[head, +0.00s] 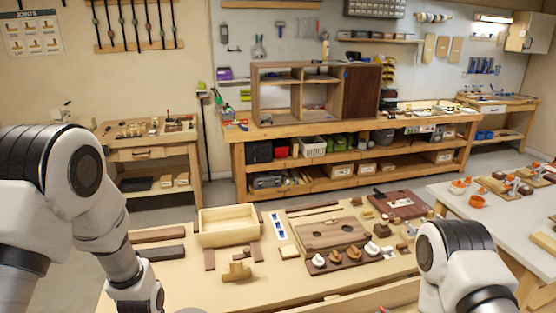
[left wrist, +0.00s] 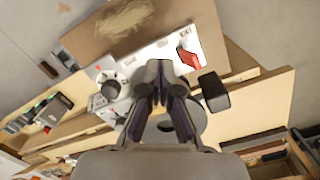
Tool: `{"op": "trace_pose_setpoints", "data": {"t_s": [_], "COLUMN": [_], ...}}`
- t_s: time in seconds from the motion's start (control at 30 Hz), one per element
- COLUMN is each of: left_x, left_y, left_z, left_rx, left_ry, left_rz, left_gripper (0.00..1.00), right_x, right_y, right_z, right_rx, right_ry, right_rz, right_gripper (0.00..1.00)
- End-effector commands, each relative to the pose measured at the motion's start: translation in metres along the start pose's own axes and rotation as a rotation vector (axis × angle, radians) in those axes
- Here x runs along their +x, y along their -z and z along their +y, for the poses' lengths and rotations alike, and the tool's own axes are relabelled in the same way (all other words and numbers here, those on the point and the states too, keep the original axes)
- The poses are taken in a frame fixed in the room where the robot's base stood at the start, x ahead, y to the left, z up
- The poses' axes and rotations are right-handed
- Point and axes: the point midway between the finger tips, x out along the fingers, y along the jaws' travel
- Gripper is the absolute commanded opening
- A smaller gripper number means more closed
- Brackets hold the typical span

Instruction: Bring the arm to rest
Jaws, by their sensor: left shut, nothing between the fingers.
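My left arm comes in from the left in the head view, bent downward, and its gripper is cut off by the bottom edge there. In the left wrist view my left gripper (left wrist: 163,100) is shut and empty, its fingers together. It hangs above a wooden surface with a white panel (left wrist: 160,62) that has a red piece (left wrist: 189,59) and a white round part on it. My right arm shows at the lower right of the head view. Its gripper is out of the frame.
The workbench (head: 195,278) in front holds an open wooden box (head: 228,240), a board with two holes (head: 318,236), knobs and wooden strips. A white table (head: 470,207) stands at the right. A cabinet frame (head: 254,98) stands on the back bench.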

Motion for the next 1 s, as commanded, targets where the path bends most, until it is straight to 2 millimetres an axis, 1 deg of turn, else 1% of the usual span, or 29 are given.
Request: {"op": "trace_pose_setpoints", "data": {"t_s": [0.03,0.07,0.1,0.17,0.2,0.27,0.3,0.37,0.4,0.43,0.47,0.5,0.57,0.7,1.0], "left_x": [0.045,0.065,0.091,0.13,0.155,0.193,0.217,0.254,0.277,0.287,0.288,0.281,0.273,0.271,0.27], "left_y": [-0.015,-0.027,-0.045,-0.071,-0.088,-0.116,-0.134,-0.164,-0.182,-0.193,-0.196,-0.193,-0.182,-0.159,-0.157], "left_z": [0.004,0.006,0.01,0.016,0.02,0.026,0.03,0.037,0.041,0.043,0.044,0.043,0.04,0.033,0.032], "left_rx": [-0.003,-0.005,-0.007,-0.012,-0.02,-0.036,-0.052,-0.086,-0.118,-0.146,-0.171,-0.201,-0.239,-0.295,-0.3], "left_ry": [-0.018,-0.029,-0.043,-0.061,-0.068,-0.075,-0.076,-0.072,-0.065,-0.056,-0.046,-0.032,-0.015,0.004,0.005], "left_rz": [-0.054,-0.09,-0.136,-0.193,-0.221,-0.254,-0.268,-0.273,-0.261,-0.237,-0.2,-0.139,-0.049,0.077,0.086], "left_gripper": [0.0,0.0,0.0,0.0,0.0,0.0,0.0,0.0,0.0,0.0,0.0,0.0,0.0,0.0,0.0], "right_x": [0.026,0.034,0.046,0.062,0.073,0.091,0.103,0.122,0.135,0.14,0.14,0.134,0.129,0.128,0.128], "right_y": [0.0,0.0,0.0,-0.001,-0.001,-0.001,0.0,0.0,0.0,-0.001,-0.001,-0.001,0.0,0.0,0.0], "right_z": [0.0,0.0,0.0,0.001,0.001,0.001,0.001,0.001,0.001,0.001,0.001,0.001,0.001,0.001,0.001], "right_rx": [0.0,0.0,0.0,0.0,0.0,0.0,0.0,0.0,0.0,0.0,0.0,0.0,0.0,0.0,0.0], "right_ry": [0.0,0.0,0.0,0.0,0.0,0.0,0.0,0.0,0.0,0.0,0.0,0.0,0.0,0.0,0.0], "right_rz": [-0.001,-0.001,-0.001,-0.001,-0.001,-0.001,-0.001,-0.001,-0.001,-0.001,-0.002,-0.002,-0.001,0.0,0.0], "right_gripper": [0.4,0.4,0.4,0.4,0.4,0.4,0.4,0.4,0.4,0.4,0.4,0.4,0.4,0.4,0.4]}}
